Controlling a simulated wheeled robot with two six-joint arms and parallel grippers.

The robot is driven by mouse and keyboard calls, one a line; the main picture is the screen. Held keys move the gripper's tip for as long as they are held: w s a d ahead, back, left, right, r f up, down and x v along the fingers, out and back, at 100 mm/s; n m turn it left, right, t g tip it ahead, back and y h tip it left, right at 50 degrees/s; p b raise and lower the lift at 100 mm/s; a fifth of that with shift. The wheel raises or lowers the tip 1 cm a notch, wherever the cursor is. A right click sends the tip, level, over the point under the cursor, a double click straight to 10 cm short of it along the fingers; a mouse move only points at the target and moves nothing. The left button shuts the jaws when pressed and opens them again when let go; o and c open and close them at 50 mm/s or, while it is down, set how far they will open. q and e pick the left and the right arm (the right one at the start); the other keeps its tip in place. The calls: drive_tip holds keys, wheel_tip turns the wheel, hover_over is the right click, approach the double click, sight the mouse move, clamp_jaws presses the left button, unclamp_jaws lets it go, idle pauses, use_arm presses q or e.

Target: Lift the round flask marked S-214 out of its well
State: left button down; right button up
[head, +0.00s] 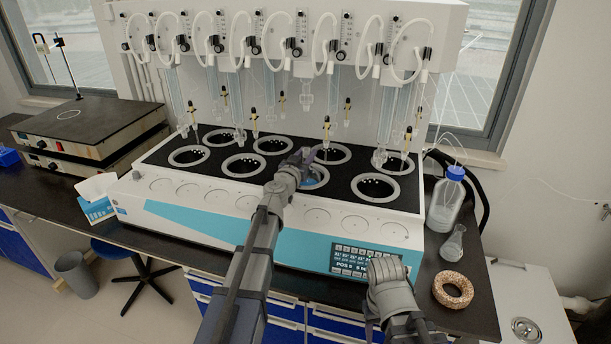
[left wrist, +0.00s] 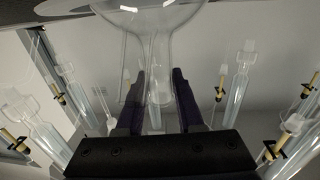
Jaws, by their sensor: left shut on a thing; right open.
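In the left wrist view a clear glass round flask (left wrist: 158,42) has its bulb at the top of the picture and its neck between my left fingers. My left gripper (left wrist: 158,100) is shut on that neck. In the head view my left gripper (head: 310,158) is over a front-row well of the distiller (head: 150,217), right of its middle. A bluish glassy patch (head: 318,175) shows in that well, partly hidden by my wrist. No S-214 marking is readable. My right gripper (head: 386,268) is open and empty near the distiller's front display; its fingers are hard to make out.
Glass condenser tubes hang close around my left gripper. Other ringed wells (head: 375,188) surround it. At the right stand a blue-capped bottle (head: 446,203), a conical flask (head: 453,245) and a cork ring (head: 453,289). Hot plates (head: 90,135) stand at the left.

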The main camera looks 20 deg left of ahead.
use_arm(q)
drive_tip(key=shift+r, duration=0.15)
use_arm(e)
drive_tip(key=shift+r, duration=0.15)
use_arm(q)
wheel_tip(320, 180, up, 8)
drive_tip(key=p, duration=0.8)
drive_tip(key=shift+r+p, duration=0.2)
drive_tip(key=shift+p, duration=0.15)
use_arm(e)
wheel_tip(320, 180, up, 8)
drive_tip(key=shift+r, duration=0.2)
use_arm(q)
drive_tip(key=shift+s+a, duration=0.1)
use_arm(e)
drive_tip(key=shift+w+r, duration=0.1)
